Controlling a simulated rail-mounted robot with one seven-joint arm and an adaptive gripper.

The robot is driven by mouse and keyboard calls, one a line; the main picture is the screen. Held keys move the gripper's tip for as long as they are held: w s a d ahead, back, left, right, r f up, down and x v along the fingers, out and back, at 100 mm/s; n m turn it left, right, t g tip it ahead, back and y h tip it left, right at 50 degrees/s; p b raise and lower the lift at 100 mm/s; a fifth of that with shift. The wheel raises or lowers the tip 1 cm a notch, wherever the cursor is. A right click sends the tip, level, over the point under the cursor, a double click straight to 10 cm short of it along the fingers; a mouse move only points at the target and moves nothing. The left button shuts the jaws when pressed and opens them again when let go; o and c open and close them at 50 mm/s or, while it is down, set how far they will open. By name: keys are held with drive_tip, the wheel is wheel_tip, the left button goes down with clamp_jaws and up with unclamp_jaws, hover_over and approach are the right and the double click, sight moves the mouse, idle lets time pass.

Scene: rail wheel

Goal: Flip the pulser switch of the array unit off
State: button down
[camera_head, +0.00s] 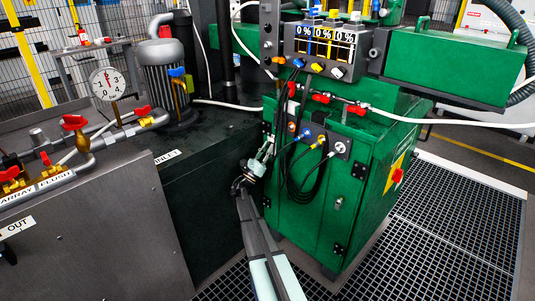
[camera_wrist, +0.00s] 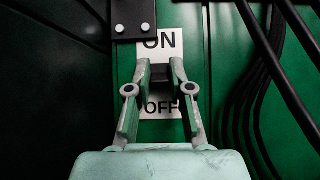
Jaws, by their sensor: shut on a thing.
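The ON/OFF label (camera_wrist: 160,40) is a white plate on the green cabinet (camera_wrist: 225,25) in the wrist view, with ON at the top and OFF below. A dark switch (camera_wrist: 162,80) sits between the two words. My gripper (camera_wrist: 160,68) has its two fingertips on either side of the switch, shut on it. The fingers partly cover the label. In the head view my gripper (camera_head: 262,155) is at the left side of the green cabinet (camera_head: 345,205); the switch is hidden there.
Black cables (camera_head: 308,180) hang on the cabinet front, close to the right of my gripper. A black hinge plate (camera_wrist: 133,18) is above the label. A dark tank (camera_head: 205,185) stands left of the cabinet. Floor grating (camera_head: 455,225) lies to the right.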

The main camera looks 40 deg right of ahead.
drive_tip(key=shift+d+h, duration=0.1)
drive_tip(key=shift+h, duration=0.4)
drive_tip(key=c, duration=1)
unclamp_jaws()
drive_tip(key=shift+c, duration=0.2)
drive_tip(key=shift+f, duration=0.1)
drive_tip(key=v, duration=1.2)
